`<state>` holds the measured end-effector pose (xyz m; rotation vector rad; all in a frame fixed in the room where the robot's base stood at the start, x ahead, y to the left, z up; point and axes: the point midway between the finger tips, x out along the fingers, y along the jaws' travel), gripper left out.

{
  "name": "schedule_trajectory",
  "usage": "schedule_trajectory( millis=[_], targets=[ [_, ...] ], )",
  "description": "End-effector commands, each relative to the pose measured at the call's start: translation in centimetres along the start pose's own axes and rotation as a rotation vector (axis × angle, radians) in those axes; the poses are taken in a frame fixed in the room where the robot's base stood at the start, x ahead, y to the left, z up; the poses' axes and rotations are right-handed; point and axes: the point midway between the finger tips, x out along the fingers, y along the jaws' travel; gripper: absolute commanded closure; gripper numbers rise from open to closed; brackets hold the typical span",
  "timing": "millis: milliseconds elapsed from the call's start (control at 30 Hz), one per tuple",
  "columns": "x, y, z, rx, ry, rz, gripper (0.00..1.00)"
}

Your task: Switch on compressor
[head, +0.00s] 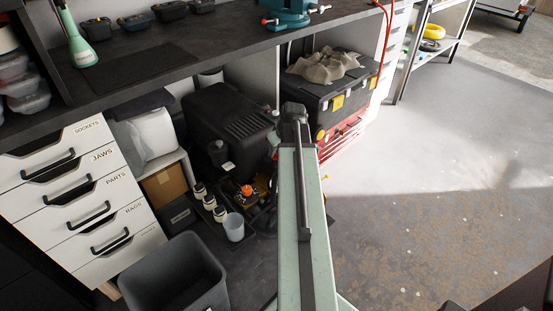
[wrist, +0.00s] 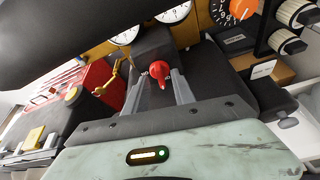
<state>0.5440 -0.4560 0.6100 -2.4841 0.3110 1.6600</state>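The compressor (head: 235,118) is a black machine under the workbench, left of my raised arm in the head view. In the wrist view a red knob (wrist: 160,72) sits on a dark block between two white gauges and the black housing. My gripper (wrist: 161,82) is open, its two grey fingers pointing at the knob with one on each side. The knob shows between the fingertips; I cannot tell if they touch it. In the head view my arm hides the gripper and the red knob.
An orange dial (head: 246,190) and several small jars stand near the compressor's front. A black and red toolbox (head: 340,100) stands to the right. White drawers (head: 85,190) and a grey bin (head: 178,280) are at the left. The floor at right is open.

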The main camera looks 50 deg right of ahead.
Motion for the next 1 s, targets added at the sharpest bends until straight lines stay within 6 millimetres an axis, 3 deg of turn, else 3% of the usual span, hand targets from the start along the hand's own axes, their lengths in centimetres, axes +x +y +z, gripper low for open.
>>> schedule_trajectory(
  millis=[33, 300, 400, 433, 1000],
  targets=[
    [0.98, 0.01, 0.12, 0.000, 0.000, 0.000, 0.69],
    [0.84, -0.08, -0.06, 0.000, 0.000, 0.000, 0.69],
    [0.84, -0.09, -0.07, 0.000, 0.000, 0.000, 0.97],
    [0.83, -0.10, -0.07, 0.000, 0.000, 0.000, 1.00],
    [0.84, -0.36, -0.07, 0.112, 0.001, 0.046, 1.00]
  ],
)
